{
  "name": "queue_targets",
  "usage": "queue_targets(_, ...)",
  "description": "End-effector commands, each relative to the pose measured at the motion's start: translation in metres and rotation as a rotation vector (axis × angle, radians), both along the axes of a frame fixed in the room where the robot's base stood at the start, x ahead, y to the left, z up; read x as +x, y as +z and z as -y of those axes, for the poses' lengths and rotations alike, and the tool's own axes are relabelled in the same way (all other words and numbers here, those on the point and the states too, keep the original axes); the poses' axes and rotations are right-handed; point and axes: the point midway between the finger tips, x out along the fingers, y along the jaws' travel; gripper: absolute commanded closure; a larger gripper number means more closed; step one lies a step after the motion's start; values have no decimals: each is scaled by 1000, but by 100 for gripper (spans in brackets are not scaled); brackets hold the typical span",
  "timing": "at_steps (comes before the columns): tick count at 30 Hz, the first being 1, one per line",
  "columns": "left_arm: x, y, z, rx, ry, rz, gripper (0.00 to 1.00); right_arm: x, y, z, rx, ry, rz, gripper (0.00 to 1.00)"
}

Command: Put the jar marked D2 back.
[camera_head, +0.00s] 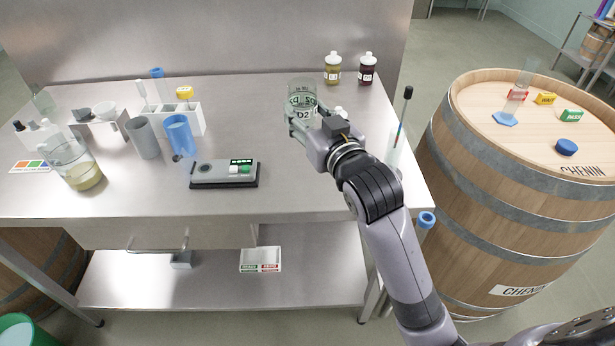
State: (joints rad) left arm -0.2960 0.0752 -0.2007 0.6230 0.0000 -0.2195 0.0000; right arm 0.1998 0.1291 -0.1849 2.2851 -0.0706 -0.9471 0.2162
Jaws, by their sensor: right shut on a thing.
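A clear glass jar marked D2 (302,92) is at the back right part of the steel bench. It looks upright, with its label facing me. My right gripper (301,122) reaches it from the front and is shut on its lower part. The gripper hides the jar's base, so I cannot tell whether it touches the bench top. My left gripper is not in view.
Two small capped bottles, yellow (333,72) and dark red (367,72), stand behind on the bench (300,195). A scale (224,173), a blue beaker (180,136) and a tilted-looking glass beaker (78,170) are to the left. A barrel (500,190) stands at right.

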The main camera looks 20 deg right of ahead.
Motion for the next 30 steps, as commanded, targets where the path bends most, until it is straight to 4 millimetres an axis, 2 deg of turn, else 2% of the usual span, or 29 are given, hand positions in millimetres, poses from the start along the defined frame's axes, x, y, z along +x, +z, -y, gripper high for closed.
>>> queue_targets(1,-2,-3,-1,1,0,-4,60,6,12,2,-5,-3,8,94)
queue_targets(5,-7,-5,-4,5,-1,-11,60,15,27,4,-11,-8,2,94)
queue_targets(9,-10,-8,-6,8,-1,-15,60,18,24,5,-12,-12,-5,94)
queue_targets(11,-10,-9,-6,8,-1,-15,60,18,13,6,-14,-13,-9,94)
queue_targets(24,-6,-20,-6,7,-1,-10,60,17,-100,5,-12,-12,-7,94)
queue_targets(30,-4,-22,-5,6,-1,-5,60,17,-123,5,-12,-12,-3,94)
